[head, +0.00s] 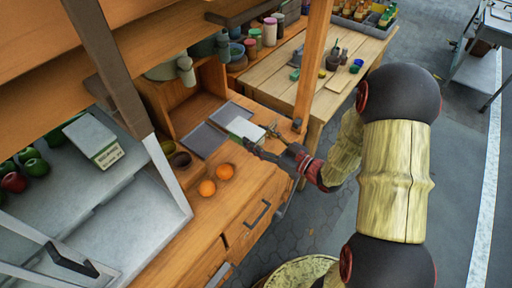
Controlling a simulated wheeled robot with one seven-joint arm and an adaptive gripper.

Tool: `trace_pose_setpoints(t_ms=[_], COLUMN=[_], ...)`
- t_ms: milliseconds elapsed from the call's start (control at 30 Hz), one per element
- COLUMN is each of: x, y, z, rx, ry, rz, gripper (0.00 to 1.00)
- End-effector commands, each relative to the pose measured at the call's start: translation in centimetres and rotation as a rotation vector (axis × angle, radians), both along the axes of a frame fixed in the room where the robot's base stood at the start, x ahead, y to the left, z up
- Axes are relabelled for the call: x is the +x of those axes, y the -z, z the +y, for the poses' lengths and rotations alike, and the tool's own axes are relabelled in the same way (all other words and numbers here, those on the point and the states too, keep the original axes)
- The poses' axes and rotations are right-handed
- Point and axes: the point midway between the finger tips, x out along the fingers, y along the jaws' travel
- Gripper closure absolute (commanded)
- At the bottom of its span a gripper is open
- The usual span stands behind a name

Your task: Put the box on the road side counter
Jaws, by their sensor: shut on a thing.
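A small white box with a greenish side (244,129) is between the fingers of my gripper (262,138), over the wooden counter (252,180) in the middle of the head view. My gripper is shut on it from the right. I cannot tell whether the box touches the surface below it. A second, larger pale box with a green label (93,141) lies on the grey metal counter (130,205) at the left, apart from my gripper. Which counter is the road side one is not marked.
Two dark grey flat panels (203,140) lie beside the held box. Two oranges (207,187) and small bowls (181,160) are close by. A wooden post (312,65) stands just behind my gripper. A plank table (325,95) with jars and cups stands behind. Apples (33,166) lie at left.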

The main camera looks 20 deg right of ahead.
Motion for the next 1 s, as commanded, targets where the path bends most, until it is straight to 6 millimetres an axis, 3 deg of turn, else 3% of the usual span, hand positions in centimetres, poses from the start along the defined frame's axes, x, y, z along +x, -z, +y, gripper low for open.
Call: trace_pose_setpoints(t_ms=[100, 300, 533, 733, 1000], x=[1.7, 3.5, 4.5, 4.6, 4.6], y=[2.7, 4.6, 5.8, 8.8, 8.8], z=[-0.5, -1.0, -1.3, -1.4, -1.4], rx=[0.002, 0.001, 0.001, 0.001, 0.0], ry=[0.0, 0.0, 0.0, 0.0, 0.001], rz=[0.001, -0.001, -0.001, 0.001, -0.001], gripper=[0.8, 0.8, 0.8, 0.8, 0.8])
